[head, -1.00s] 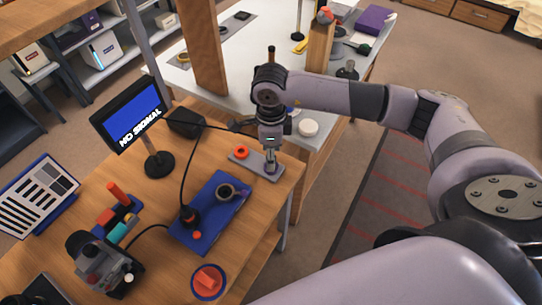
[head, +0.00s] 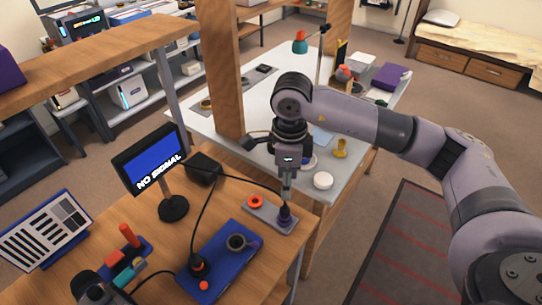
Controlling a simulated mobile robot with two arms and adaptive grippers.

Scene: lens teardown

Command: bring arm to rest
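My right arm reaches in from the right, with its gripper (head: 286,190) pointing down over the grey tray (head: 262,212) on the wooden bench. A small dark purple part (head: 285,216) stands on the tray's right end, directly below the fingertips. I cannot tell whether the fingers touch it, or how far apart they are. An orange-red ring (head: 256,202) lies on the tray's left end.
A monitor reading "NO SIGNAL" (head: 155,162) stands to the left. Behind is a white table (head: 262,105) with a white round item (head: 323,180). Open floor lies right.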

